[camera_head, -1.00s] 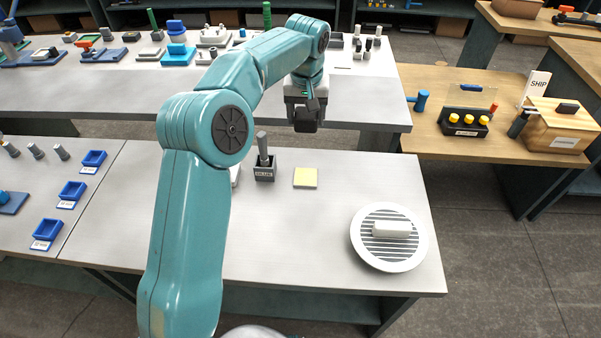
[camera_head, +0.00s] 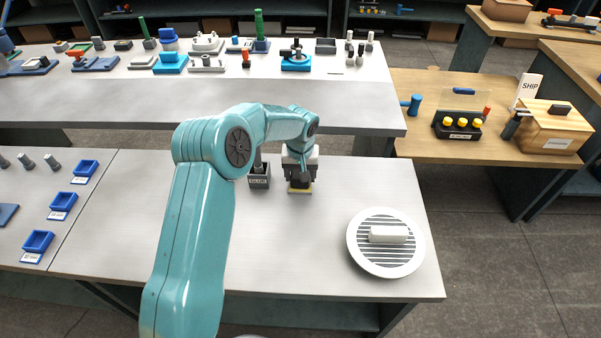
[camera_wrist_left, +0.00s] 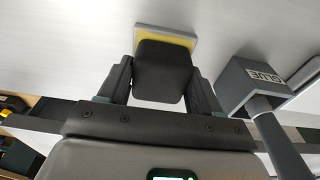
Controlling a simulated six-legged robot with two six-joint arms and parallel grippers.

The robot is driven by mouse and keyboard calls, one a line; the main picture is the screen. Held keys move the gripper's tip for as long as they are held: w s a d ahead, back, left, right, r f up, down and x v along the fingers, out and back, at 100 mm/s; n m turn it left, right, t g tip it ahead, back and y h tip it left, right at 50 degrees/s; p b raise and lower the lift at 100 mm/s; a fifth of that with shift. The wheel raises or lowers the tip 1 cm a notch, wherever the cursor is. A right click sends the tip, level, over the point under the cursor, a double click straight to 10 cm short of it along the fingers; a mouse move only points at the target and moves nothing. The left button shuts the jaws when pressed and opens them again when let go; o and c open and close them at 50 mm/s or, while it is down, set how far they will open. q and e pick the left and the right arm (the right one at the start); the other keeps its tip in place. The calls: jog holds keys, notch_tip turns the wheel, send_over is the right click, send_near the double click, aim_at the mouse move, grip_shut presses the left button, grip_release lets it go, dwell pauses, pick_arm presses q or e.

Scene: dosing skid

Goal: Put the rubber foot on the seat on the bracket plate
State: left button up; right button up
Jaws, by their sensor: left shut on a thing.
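My left gripper (camera_head: 300,182) is shut on a black block with rounded edges, which I take to be the rubber foot (camera_wrist_left: 163,68). The foot sits between the two fingers in the left wrist view. It is right over a yellow square pad (camera_head: 299,190) on the near bench, and the pad's rim (camera_wrist_left: 190,42) shows around it. I cannot tell whether foot and pad touch. I cannot pick out the bracket plate or its seat with certainty among the parts on the far bench. My right gripper is not in view.
A grey glue holder (camera_head: 259,181) with an upright stick stands close left of the gripper. A round white slatted dish (camera_head: 386,262) holding a white block (camera_head: 388,234) is at right. The far bench (camera_head: 230,95) carries several fixtures along its back; its front strip is clear.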

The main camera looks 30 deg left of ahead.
pick_arm(q)
jog(key=shift+f, duration=0.15)
jog(key=o, duration=1.1)
jog(key=shift+o, duration=0.2)
jog(key=shift+r, duration=0.45)
notch_tip(320, 180, up, 12)
jog(key=s, duration=0.1)
jog(key=shift+s+d+f, duration=0.2)
jog(key=shift+d+f, duration=0.05)
jog(key=shift+d, duration=0.15)
